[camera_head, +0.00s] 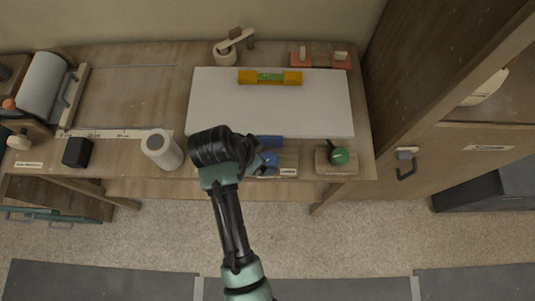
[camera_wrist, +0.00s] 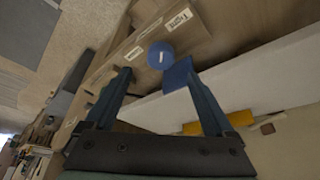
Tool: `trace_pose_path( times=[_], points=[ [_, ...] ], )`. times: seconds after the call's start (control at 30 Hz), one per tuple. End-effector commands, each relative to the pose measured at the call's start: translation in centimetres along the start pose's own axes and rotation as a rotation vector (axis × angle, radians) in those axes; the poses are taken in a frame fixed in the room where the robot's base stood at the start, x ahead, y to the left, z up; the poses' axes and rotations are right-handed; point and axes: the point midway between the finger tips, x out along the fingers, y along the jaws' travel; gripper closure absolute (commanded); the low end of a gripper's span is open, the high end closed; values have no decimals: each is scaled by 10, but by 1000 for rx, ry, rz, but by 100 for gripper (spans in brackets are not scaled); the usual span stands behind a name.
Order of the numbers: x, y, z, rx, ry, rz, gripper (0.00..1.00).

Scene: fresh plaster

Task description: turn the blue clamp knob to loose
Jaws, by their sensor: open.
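The blue clamp knob (camera_wrist: 161,55) is round with a white mark on its face. It sits on a wooden block near a label reading "Tight", ahead of and between my fingers in the wrist view. My gripper (camera_wrist: 158,82) is open and empty, its two blue fingers apart, and I see no contact with the knob. In the head view, the knob (camera_head: 269,159) shows beside my gripper (camera_head: 262,160) at the bench's front edge, partly covered by it. A blue clamp piece (camera_wrist: 178,75) lies against the white board beside the knob.
A white board (camera_head: 270,120) lies on the bench with a yellow level (camera_head: 270,77) on it. A white roll (camera_head: 161,149) and a black block (camera_head: 77,152) stand to the left.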

Motion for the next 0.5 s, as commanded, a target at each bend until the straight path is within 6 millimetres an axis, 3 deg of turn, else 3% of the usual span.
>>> trace_pose_path(
  times=[0.2, 0.5],
  points=[
    [41, 0, 0, 0, -2, 2, 11],
    [69, 0, -1, 1, 0, -1, 11]
  ],
)
